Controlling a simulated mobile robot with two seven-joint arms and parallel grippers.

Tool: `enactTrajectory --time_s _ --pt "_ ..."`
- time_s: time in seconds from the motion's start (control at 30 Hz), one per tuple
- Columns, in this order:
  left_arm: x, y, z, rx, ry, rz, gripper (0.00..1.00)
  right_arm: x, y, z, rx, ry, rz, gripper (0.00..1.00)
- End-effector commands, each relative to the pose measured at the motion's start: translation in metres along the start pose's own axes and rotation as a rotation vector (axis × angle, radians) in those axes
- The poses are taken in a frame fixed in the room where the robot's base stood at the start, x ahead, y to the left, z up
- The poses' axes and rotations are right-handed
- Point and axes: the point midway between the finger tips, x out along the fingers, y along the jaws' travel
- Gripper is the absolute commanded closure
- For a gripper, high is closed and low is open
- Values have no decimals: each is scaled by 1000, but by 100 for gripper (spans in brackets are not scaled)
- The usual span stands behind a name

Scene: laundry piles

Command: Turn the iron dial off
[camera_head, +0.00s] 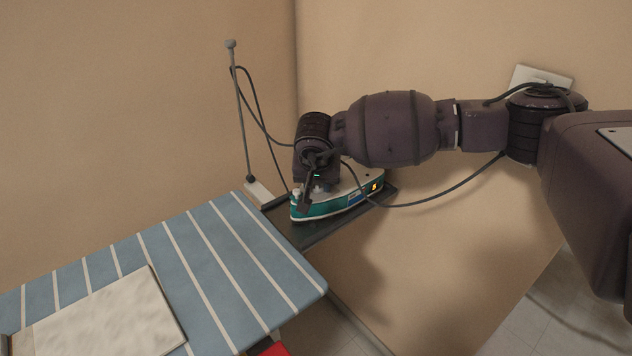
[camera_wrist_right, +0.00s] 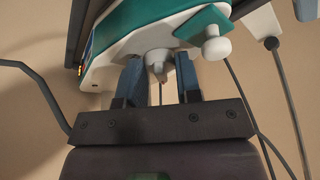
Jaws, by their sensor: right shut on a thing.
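The iron (camera_head: 340,207), teal and white, rests on the dark metal stand at the end of the ironing board. A small orange light glows at its right end. In the right wrist view the iron (camera_wrist_right: 165,12) fills the top. My right gripper (camera_head: 309,196) reaches the iron's left part from above. In the wrist view its blue-grey fingers (camera_wrist_right: 159,72) are shut on a small pale dial (camera_wrist_right: 157,60) on the iron. A separate white knob (camera_wrist_right: 217,48) stands beside the right finger. In the head view the arm hides the dial. My left gripper is out of view.
The blue-and-white striped ironing board (camera_head: 215,235) lies left of the stand (camera_head: 310,235), with a folded pale cloth (camera_head: 110,318) on it. A thin upright rod (camera_head: 240,115) guides the cable behind. Walls are close behind. Something red (camera_head: 270,348) shows below the board.

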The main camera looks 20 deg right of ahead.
Motion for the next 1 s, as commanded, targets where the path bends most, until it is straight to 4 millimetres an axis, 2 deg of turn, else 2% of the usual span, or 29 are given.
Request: enactTrajectory --time_s 0.4,0.93,0.97,1.0 --pt "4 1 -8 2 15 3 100 0 2 0 -159 0 -68 92" --pt "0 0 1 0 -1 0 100 0 2 0 -178 0 -75 92" --pt "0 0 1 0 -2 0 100 0 2 -1 -178 0 -75 64" --pt "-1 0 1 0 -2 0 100 0 2 0 -178 0 -75 58"
